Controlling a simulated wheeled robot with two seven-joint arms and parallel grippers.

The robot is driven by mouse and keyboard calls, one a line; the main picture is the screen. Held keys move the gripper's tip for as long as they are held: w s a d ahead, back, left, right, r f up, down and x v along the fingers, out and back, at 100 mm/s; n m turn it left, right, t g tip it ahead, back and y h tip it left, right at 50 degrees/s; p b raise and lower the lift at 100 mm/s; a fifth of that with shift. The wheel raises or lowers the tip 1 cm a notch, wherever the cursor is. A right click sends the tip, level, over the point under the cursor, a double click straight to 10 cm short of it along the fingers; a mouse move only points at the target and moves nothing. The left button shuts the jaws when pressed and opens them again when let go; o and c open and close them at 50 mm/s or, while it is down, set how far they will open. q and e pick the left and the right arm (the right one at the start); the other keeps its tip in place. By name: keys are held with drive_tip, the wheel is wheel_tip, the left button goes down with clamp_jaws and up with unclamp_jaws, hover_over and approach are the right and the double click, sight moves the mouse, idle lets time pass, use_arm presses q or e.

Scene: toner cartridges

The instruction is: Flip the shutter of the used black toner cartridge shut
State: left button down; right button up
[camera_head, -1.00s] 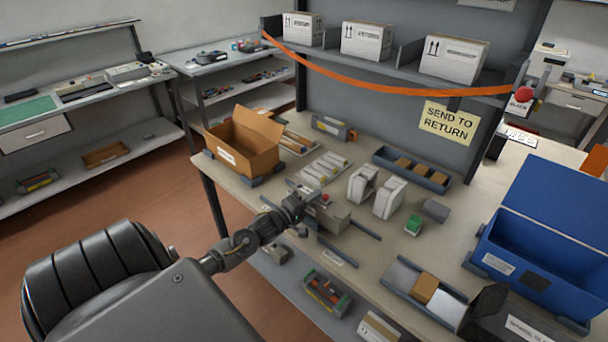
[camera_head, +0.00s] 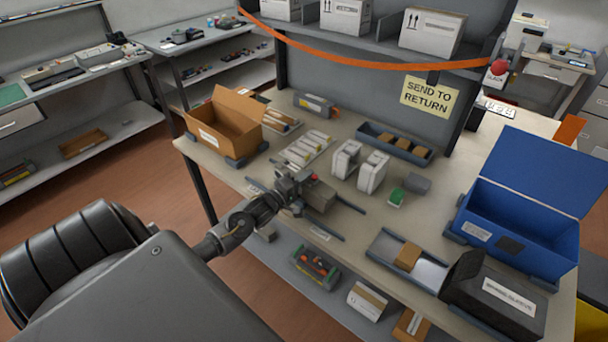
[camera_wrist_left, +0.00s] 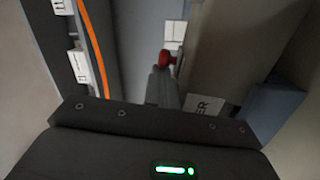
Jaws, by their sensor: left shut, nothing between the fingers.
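A grey-brown block with a red knob (camera_head: 319,195), which looks like the toner cartridge, lies near the table's front edge between dark rails. Its colour marking and shutter are too small to make out. My left gripper (camera_head: 291,184) is shut and empty, close against the block's left end; I cannot tell whether they touch. In the left wrist view the shut fingers (camera_wrist_left: 161,88) point at a red knob (camera_wrist_left: 166,58), beside a beige surface with a partly visible label (camera_wrist_left: 206,104) ending in "ER". The right gripper is not in view.
An orange strap (camera_head: 370,64) hangs from the shelf behind.

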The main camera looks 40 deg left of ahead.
use_arm(q)
drive_tip(key=shift+a+f+b, duration=0.15)
drive_tip(key=shift+a+b, duration=0.25)
drive_tip(key=shift+a, duration=0.15)
drive_tip(key=shift+w+a+b, duration=0.15)
drive_tip(key=shift+a+b, duration=0.25)
drive_tip(key=shift+a, duration=0.2)
drive_tip(key=s, duration=0.3)
drive_tip(key=s+b, duration=0.1)
drive_tip(key=s, duration=0.3)
drive_tip(key=s+b, duration=0.1)
drive_tip(key=s, duration=0.2)
drive_tip(key=shift+s+a+f, duration=0.2)
drive_tip(key=shift+s+f, duration=0.05)
drive_tip(key=shift+f, duration=0.1)
drive_tip(key=s+d+f+m+g+y, duration=0.1)
drive_tip(key=s+d+f+m+g, duration=0.4)
drive_tip(key=s+d, duration=0.2)
drive_tip(key=s+d+f+m+g+y, duration=0.1)
drive_tip(key=s+d+f+m+g, duration=0.4)
drive_tip(key=d, duration=0.4)
drive_tip(key=shift+s+d+f+m+g, duration=0.15)
drive_tip(key=shift+s+m+g, duration=0.45)
drive_tip(key=shift+s, duration=0.6)
